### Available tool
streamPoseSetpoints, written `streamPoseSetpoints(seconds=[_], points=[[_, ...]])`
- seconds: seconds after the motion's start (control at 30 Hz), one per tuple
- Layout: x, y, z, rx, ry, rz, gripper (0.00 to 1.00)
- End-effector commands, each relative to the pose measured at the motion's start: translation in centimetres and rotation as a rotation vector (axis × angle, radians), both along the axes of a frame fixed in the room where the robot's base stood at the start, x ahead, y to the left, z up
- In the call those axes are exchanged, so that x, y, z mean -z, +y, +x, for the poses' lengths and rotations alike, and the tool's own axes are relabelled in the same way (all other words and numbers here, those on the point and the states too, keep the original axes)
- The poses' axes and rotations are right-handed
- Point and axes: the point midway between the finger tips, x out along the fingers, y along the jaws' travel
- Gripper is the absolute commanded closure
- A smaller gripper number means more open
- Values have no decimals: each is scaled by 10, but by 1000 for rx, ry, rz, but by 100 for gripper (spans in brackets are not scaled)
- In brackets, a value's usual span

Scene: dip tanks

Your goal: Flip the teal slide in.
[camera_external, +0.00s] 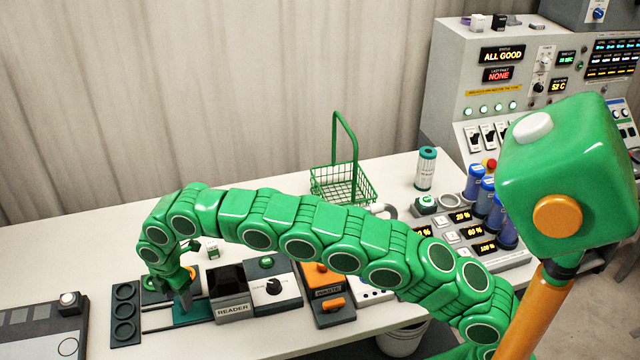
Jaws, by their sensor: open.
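The teal slide (194,314) lies flat on the bench at the lower left, on dark rails just left of the black box labelled READER (233,308). My gripper (184,298) points down at the slide's left part and hides some of it. The gripper is open; its fingers are small here and I cannot tell whether they touch the slide.
A dark rack with round wells (125,314) stands left of the slide. A dial box (273,284) and an orange WASTE unit (328,293) stand right of the reader. A green wire basket (342,185) and teal canister (426,168) stand farther back.

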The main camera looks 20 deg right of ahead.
Motion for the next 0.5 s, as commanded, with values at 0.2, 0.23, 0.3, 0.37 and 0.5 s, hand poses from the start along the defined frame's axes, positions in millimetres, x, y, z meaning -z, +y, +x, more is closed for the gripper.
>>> streamPoseSetpoints(seconds=[0.2,0.23,0.3,0.37,0.5], points=[[1,0,0,0,-1,1,44],[1,0,0,0,-1,1,44],[1,0,0,0,-1,1,53],[1,0,0,0,-1,1,62],[1,0,0,1,-1,1,83]])
